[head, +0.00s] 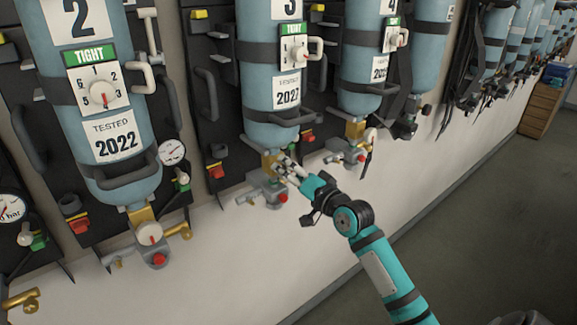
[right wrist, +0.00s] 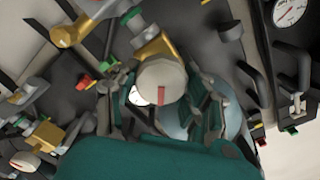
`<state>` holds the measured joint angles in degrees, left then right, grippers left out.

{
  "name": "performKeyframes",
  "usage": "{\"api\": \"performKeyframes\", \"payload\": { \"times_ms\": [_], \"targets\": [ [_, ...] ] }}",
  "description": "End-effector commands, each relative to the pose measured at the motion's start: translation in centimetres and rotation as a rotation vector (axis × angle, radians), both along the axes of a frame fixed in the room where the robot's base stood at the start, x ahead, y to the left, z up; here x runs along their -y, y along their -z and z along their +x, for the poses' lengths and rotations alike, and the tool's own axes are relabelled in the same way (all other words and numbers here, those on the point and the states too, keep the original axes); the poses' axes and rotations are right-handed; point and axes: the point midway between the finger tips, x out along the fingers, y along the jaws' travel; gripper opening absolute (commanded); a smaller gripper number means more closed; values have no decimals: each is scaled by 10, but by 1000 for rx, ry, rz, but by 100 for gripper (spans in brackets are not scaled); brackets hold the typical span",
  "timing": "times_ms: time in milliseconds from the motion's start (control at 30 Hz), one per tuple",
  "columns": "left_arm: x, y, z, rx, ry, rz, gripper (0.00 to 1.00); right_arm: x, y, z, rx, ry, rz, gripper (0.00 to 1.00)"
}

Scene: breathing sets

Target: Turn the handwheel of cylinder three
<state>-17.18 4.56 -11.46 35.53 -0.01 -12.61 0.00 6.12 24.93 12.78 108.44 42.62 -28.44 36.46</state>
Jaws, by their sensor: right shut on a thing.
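In the right wrist view, the handwheel (right wrist: 160,82) is a pale round knob with a red mark. The fingers of my right gripper (right wrist: 165,95) stand on both sides of it, shut on it. My left gripper is not in view.
Cylinder two (head: 95,110) hangs to the left with its own pale handwheel (head: 149,233). Cylinder four (head: 366,80) hangs to the right, its valve close by. Gauges, straps and brackets line the wall. The floor (head: 460,220) at right is open.

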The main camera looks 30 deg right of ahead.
Motion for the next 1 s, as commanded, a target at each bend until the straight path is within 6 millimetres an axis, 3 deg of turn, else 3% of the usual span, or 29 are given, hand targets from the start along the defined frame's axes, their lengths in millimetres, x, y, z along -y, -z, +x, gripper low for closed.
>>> {"api": "performKeyframes", "payload": {
  "times_ms": [1000],
  "targets": [
    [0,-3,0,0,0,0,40,-1,6,0,-83,-9,968,13]
  ]
}}
